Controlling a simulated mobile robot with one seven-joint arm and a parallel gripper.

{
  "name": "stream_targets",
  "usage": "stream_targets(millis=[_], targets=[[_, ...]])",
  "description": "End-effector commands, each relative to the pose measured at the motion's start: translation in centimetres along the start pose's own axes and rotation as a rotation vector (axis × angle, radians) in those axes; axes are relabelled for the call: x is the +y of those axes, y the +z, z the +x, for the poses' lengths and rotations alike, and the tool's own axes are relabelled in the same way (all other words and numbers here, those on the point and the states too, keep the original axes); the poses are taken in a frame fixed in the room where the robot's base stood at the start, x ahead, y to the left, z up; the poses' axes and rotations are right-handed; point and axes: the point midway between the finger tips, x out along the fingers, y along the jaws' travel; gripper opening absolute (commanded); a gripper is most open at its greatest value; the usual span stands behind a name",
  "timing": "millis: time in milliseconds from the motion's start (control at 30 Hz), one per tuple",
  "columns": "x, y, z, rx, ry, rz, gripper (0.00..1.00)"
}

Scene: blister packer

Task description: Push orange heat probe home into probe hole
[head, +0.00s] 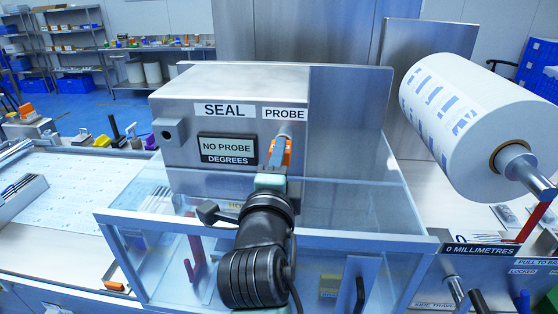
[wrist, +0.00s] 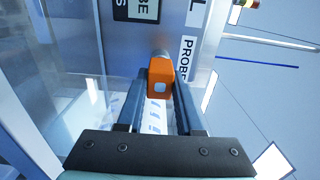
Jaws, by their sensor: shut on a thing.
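The orange heat probe (head: 287,152) is at the front of the steel seal box (head: 235,82), under the PROBE label (head: 285,114). In the wrist view the orange block (wrist: 160,82) sits between the two fingers, with a grey part beyond it toward the panel. My gripper (head: 276,165) is shut on the probe; its fingers also show in the wrist view (wrist: 158,95). The probe hole is hidden behind the probe and gripper, and I cannot tell how deep the probe sits. The display (head: 228,148) reads "NO PROBE DEGREES".
A clear guard box (head: 330,205) lies beneath my arm and the seal box. A large printed roll (head: 455,105) on a spindle stands at the right. A blister sheet table (head: 70,195) is at the left. A grey block (head: 168,132) juts from the seal box's left.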

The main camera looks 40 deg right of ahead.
Motion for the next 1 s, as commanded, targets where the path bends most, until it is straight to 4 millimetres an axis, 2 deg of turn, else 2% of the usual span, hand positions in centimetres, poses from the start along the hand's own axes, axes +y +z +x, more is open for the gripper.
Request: stream_targets(millis=[533, 567, 700, 733, 1000], targets=[[0.0, 0.0, 1.4, 0.001, -0.001, 0.002, 0.0], [0.0, 0.0, 1.4, 0.0, -0.001, 0.001, 0.41], [0.0, 0.0, 1.3, 0.0, 0.0, 0.001, 0.66], [0.0, 0.0, 1.3, 0.0, 0.0, 0.001, 0.7], [0.0, 0.0, 1.3, 0.0, 0.0, 0.001, 0.7]])
